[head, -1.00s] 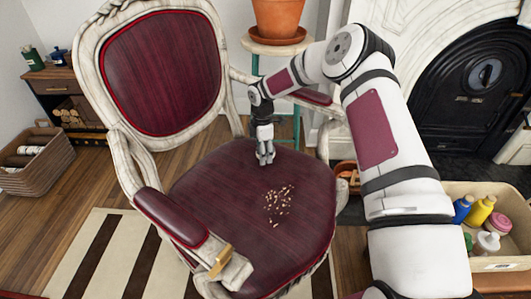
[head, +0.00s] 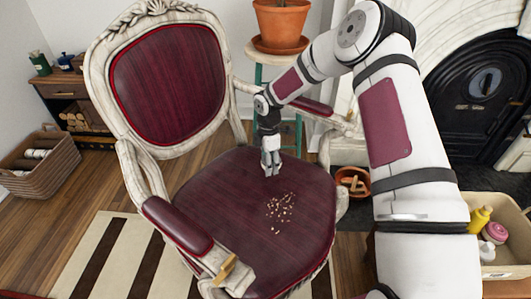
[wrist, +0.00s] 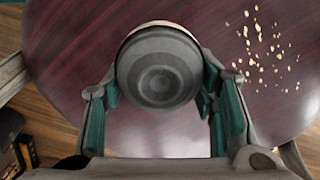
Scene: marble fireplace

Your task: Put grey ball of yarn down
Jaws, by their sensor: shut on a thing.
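My gripper (head: 271,172) points down over the back part of the dark red chair seat (head: 215,215). In the head view the ball cannot be told apart from the fingers. Whether it touches the seat is unclear.
Crumbs (head: 281,207) lie on the seat in front of my gripper; they also show in the wrist view (wrist: 262,42). The chair's backrest (head: 170,75) and armrests (head: 178,224) border the seat. A potted plant's stool (head: 262,52) stands behind. The seat's front left is clear.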

